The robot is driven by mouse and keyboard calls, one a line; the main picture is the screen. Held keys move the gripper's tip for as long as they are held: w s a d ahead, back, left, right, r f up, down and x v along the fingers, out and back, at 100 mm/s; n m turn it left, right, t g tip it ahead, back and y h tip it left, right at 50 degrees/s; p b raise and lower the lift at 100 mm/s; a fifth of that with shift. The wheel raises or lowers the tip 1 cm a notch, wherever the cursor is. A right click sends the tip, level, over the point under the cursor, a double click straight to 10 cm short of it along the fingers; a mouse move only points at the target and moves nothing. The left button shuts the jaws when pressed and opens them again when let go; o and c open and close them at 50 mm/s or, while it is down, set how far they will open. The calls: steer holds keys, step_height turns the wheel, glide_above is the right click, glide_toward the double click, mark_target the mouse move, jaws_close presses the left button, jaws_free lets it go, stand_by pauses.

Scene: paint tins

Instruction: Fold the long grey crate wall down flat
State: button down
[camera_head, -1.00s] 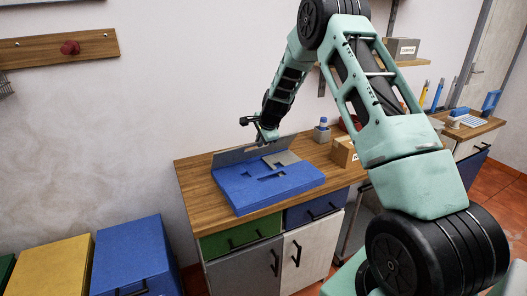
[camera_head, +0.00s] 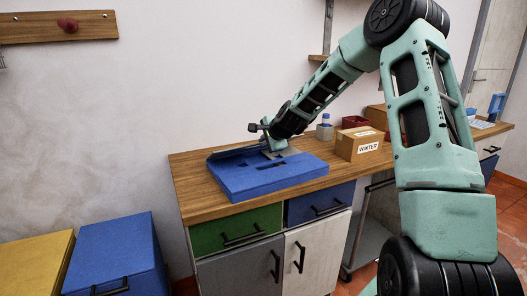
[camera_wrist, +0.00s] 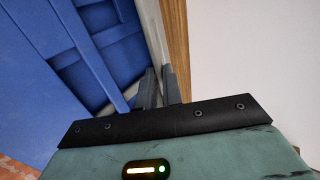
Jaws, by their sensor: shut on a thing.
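The blue crate (camera_head: 270,178) lies low and folded on the wooden worktop, with cut-outs showing in its upper faces. Its long grey wall (camera_head: 232,151) runs along the back side and now sits low, close to the crate's top; whether it is fully flat I cannot tell. In the wrist view the wall shows as a pale grey strip (camera_wrist: 153,32) beside the blue crate panels (camera_wrist: 75,45). My gripper (camera_wrist: 160,88) is shut on this wall's edge. In the head view my gripper (camera_head: 264,138) is at the crate's back edge, partly hiding the wall.
A cardboard box marked WINTER (camera_head: 360,144) stands right of the crate, with a small grey holder with a blue-topped item (camera_head: 325,130) behind it. A red bin (camera_head: 355,122) is further back. The wooden worktop (camera_head: 190,180) is bare at the left. The room wall is close behind.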

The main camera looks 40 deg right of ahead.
steer(key=shift+s+a+f+b, duration=0.1)
steer(key=shift+s+f+b, duration=0.2)
steer(key=shift+f+b, duration=0.4)
steer(key=shift+s+f+b, duration=0.3)
steer(key=shift+f+b, duration=0.35)
steer(key=shift+b, duration=0.1)
steer(key=shift+s+a+f+b, duration=0.1)
steer(key=shift+s+f+b, duration=0.2)
steer(key=shift+f+b, duration=0.4)
steer(key=shift+d, duration=0.1)
steer(key=c, duration=1.7)
jaws_free()
steer(key=shift+r, duration=0.1)
steer(key=p+v, duration=0.4)
steer(key=v, duration=1.3)
steer(key=shift+s, duration=0.15)
